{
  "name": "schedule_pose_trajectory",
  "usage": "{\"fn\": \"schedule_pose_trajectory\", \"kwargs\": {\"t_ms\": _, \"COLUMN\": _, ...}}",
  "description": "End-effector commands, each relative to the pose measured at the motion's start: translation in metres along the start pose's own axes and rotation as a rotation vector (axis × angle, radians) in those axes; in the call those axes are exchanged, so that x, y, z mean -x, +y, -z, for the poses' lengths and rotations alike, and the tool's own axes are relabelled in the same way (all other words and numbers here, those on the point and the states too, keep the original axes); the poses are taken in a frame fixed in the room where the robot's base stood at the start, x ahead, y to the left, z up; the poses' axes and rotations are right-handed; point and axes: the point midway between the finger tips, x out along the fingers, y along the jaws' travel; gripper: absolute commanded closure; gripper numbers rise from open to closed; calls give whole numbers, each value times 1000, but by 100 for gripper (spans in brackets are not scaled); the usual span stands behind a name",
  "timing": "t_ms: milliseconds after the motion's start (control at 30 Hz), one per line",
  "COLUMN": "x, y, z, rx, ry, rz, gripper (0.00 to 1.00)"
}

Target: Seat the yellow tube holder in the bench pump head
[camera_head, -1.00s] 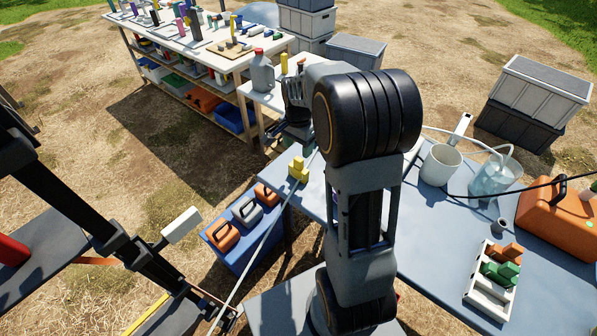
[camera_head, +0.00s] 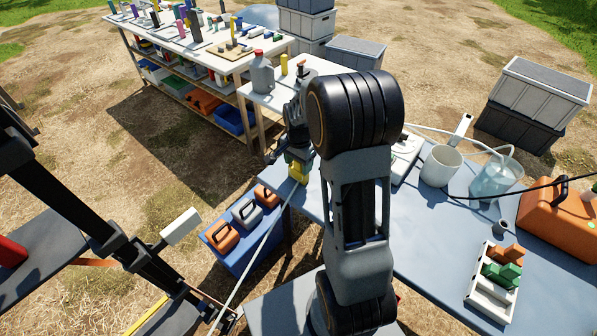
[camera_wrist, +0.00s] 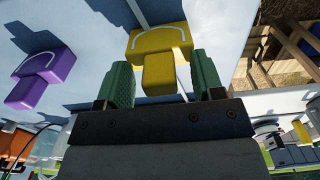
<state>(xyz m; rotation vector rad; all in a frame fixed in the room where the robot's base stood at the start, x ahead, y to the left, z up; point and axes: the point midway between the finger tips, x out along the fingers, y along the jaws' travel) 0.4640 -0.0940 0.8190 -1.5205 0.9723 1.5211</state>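The yellow tube holder (camera_head: 296,174), a T-shaped block, stands at the left corner of the blue-grey bench in the head view. My gripper (camera_head: 298,158) is lowered right over it and hides part of it. In the wrist view the yellow holder (camera_wrist: 158,42) shows between the green-padded fingers of my gripper (camera_wrist: 163,78). The fingers are spread, with a gap on each side of the holder's narrow stem. A purple holder (camera_wrist: 44,72) lies apart to the left in the wrist view. I cannot clearly make out the pump head; my arm covers part of the bench.
On the bench's right side stand a white bucket (camera_head: 440,166), a clear jug (camera_head: 494,178) with tubing, an orange case (camera_head: 560,222) and a white tray (camera_head: 481,303) with orange and green blocks. A blue crate (camera_head: 240,255) with jugs stands left, below the bench.

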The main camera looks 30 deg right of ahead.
Motion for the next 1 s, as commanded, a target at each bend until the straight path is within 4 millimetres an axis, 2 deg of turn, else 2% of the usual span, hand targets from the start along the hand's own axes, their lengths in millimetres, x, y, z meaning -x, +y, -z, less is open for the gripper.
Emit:
{"fn": "schedule_pose_trajectory", "kwargs": {"t_ms": 67, "x": 0, "y": 0, "z": 0, "rx": 0, "ry": 0, "rz": 0, "gripper": 46}}
{"fn": "schedule_pose_trajectory", "kwargs": {"t_ms": 533, "x": 0, "y": 0, "z": 0, "rx": 0, "ry": 0, "rz": 0, "gripper": 91}}
{"fn": "schedule_pose_trajectory", "kwargs": {"t_ms": 833, "x": 2, "y": 0, "z": 0, "rx": 0, "ry": 1, "rz": 1, "gripper": 92}}
{"fn": "schedule_pose_trajectory", "kwargs": {"t_ms": 1000, "x": 14, "y": -1, "z": 0, "rx": 0, "ry": 2, "rz": 3, "gripper": 92}}
